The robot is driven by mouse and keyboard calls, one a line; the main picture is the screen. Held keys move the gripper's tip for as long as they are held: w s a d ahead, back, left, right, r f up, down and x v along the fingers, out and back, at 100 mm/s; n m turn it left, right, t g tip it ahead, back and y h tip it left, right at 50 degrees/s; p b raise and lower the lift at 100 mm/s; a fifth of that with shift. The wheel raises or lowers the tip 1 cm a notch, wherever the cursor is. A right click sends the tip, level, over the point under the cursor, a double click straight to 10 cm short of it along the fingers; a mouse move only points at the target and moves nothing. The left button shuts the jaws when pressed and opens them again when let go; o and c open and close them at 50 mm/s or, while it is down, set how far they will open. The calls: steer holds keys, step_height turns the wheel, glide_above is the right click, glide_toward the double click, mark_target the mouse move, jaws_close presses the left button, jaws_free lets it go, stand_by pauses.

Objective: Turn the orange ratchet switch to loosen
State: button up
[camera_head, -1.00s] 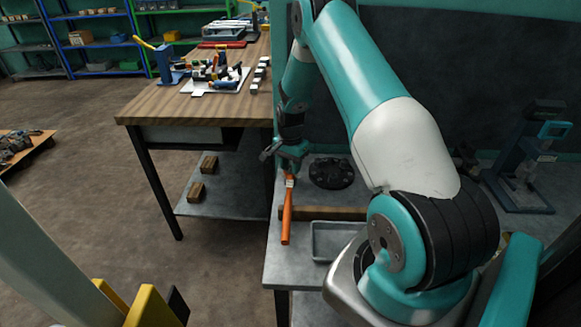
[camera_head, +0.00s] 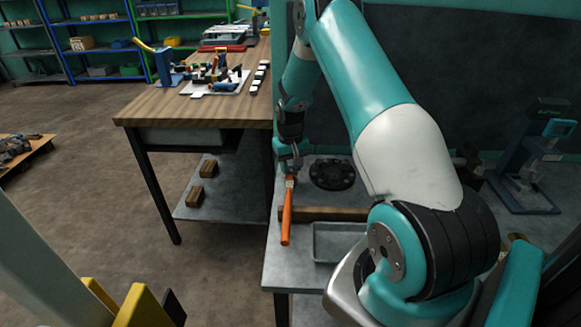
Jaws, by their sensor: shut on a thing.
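The orange ratchet (camera_head: 287,218) lies on the grey bench, its long orange handle pointing toward me and its metal head at the far end. The handle crosses over a wooden bar. My gripper (camera_head: 289,172) is at the far end of the ratchet and is shut on its head. The fingers are small here and hide much of the head, so the switch itself cannot be made out.
A dark round flange (camera_head: 332,174) sits on the bench just right of my gripper. A wooden bar (camera_head: 325,213) and a grey tray (camera_head: 338,240) lie nearer. A wooden-topped table (camera_head: 190,107) with several items stands to the left. A teal press-like stand (camera_head: 535,160) is at the right.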

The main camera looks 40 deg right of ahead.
mark_target(291, 168)
steer(key=shift+n, duration=2)
steer(key=o, duration=0.9)
step_height(291, 168, up, 18)
steer(key=shift+f+b, duration=0.25)
steer(key=shift+b, duration=0.95)
